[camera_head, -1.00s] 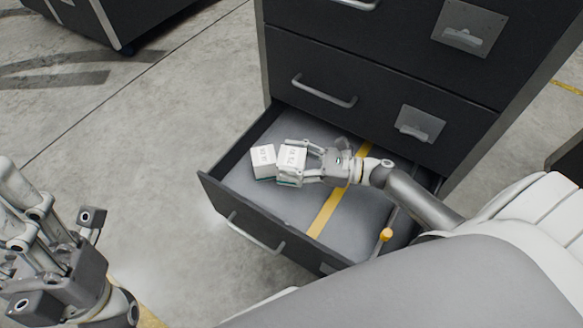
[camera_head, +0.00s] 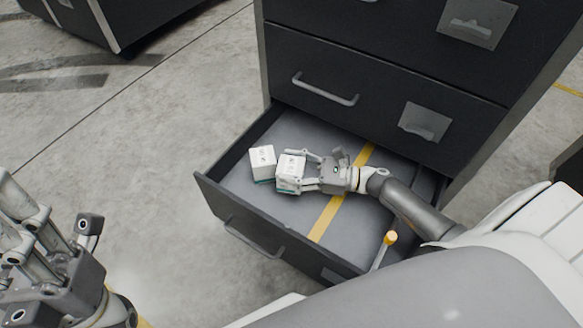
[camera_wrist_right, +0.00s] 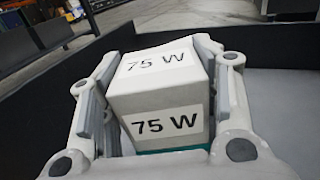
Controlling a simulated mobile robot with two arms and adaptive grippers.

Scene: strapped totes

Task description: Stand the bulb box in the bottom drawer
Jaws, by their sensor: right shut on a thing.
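The open bottom drawer (camera_head: 289,231) of a dark cabinet has a grey floor crossed by a yellow stripe (camera_head: 328,216). My right gripper (camera_head: 297,172) is inside the drawer, shut on a white bulb box (camera_head: 290,171) with a teal lower edge. In the right wrist view, this box (camera_wrist_right: 165,95) reads "75 W" on two faces and sits upright between the fingers. I cannot tell whether its base touches the drawer floor. A second white box (camera_head: 262,161) stands just left of it in the drawer. My left gripper (camera_head: 32,225) is at the left edge, outside the drawer; its fingertips are not clear.
Closed drawers with handles (camera_head: 325,91) rise behind the open one. A yellow-tipped rod (camera_head: 390,238) is near the drawer's right side. The drawer floor is bare around the stripe. Another dark cabinet (camera_head: 110,22) stands at top left.

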